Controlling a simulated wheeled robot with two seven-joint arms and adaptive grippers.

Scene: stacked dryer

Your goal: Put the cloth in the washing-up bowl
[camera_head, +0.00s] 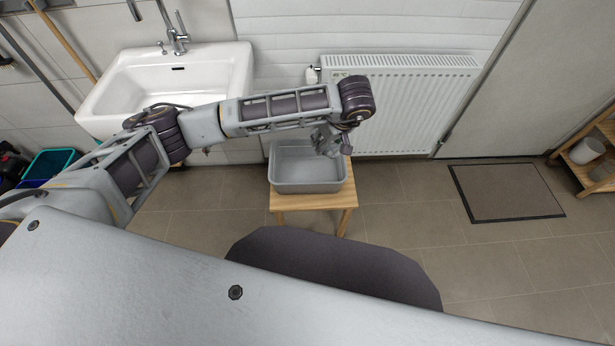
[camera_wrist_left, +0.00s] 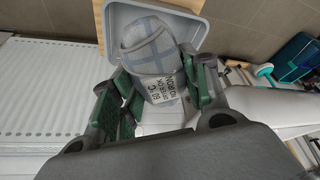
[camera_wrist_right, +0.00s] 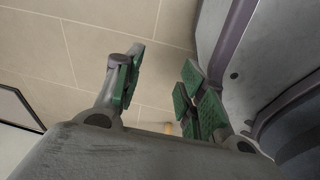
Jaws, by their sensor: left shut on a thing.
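The washing-up bowl (camera_head: 287,186) is a grey rectangular tub on a small wooden stool. My left gripper (camera_head: 328,143) is above the bowl's right part, pointing down. In the left wrist view, my left gripper (camera_wrist_left: 158,88) is shut on the cloth (camera_wrist_left: 147,38), which is pale grey-blue with a check pattern. The cloth hangs bunched in front of the bowl's opening; I cannot tell whether it touches the bowl. A white printed label shows between the fingers. In the right wrist view, my right gripper (camera_wrist_right: 160,88) is open and empty over floor tiles.
A white sink (camera_head: 178,80) hangs on the wall at left. A white radiator (camera_head: 410,105) stands right behind the bowl. The wooden stool (camera_head: 313,200) is narrow. A dark mat (camera_head: 506,192) lies on the floor at right. A wooden shelf (camera_head: 590,155) stands at the far right.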

